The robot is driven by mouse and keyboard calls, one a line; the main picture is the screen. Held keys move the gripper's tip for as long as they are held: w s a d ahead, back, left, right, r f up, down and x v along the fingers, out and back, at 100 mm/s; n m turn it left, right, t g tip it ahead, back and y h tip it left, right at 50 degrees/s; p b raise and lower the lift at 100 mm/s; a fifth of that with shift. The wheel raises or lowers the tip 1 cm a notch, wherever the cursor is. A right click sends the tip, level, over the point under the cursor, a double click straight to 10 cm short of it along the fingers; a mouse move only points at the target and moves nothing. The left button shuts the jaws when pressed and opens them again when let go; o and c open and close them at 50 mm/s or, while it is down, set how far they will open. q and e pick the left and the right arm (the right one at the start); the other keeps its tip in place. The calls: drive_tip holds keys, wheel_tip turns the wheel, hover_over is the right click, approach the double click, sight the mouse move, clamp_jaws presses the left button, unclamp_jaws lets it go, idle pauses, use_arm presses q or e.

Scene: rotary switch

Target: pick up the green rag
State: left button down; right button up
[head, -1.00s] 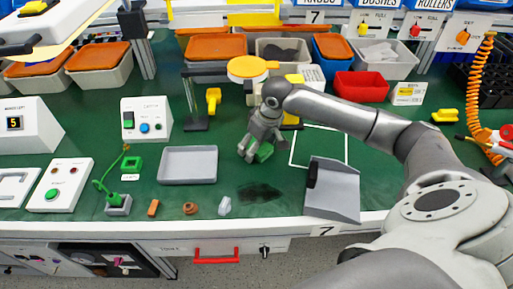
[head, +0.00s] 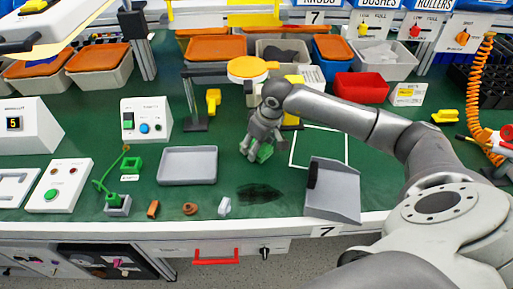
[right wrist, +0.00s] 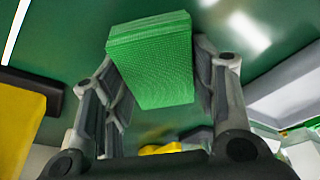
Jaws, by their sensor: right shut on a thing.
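The green rag (head: 265,152) is a folded, textured block. It is held in my right gripper (head: 257,149), above the green table and left of the white outlined square. In the right wrist view the rag (right wrist: 150,60) sits between the two fingers of my right gripper (right wrist: 155,85), which press on its sides. Part of the rag is hidden by the fingers in the head view. My left gripper is not in view.
A grey tray (head: 187,166) lies to the left, and a grey dustpan (head: 333,190) to the right. A dark stain (head: 260,193) is on the table in front. Small parts, including an orange block (head: 152,209), lie near the front edge. A red bin (head: 361,87) stands behind.

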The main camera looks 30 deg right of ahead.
drive_tip(key=shift+s+f, duration=0.15)
drive_tip(key=shift+f, duration=0.1)
drive_tip(key=shift+c, duration=0.3)
drive_tip(key=shift+r+p, duration=0.45)
drive_tip(key=shift+p, duration=0.25)
wheel_tip(320, 180, up, 4)
drive_tip(key=shift+f+p, duration=0.25)
drive_tip(key=shift+p, duration=0.4)
drive_tip(key=s+a+r+p, duration=0.4)
drive_tip(key=s+a+r, duration=0.2)
drive_tip(key=a+r, duration=0.3)
drive_tip(key=a, duration=0.3)
drive_tip(key=shift+a+r, duration=0.15)
drive_tip(key=shift+a, duration=0.05)
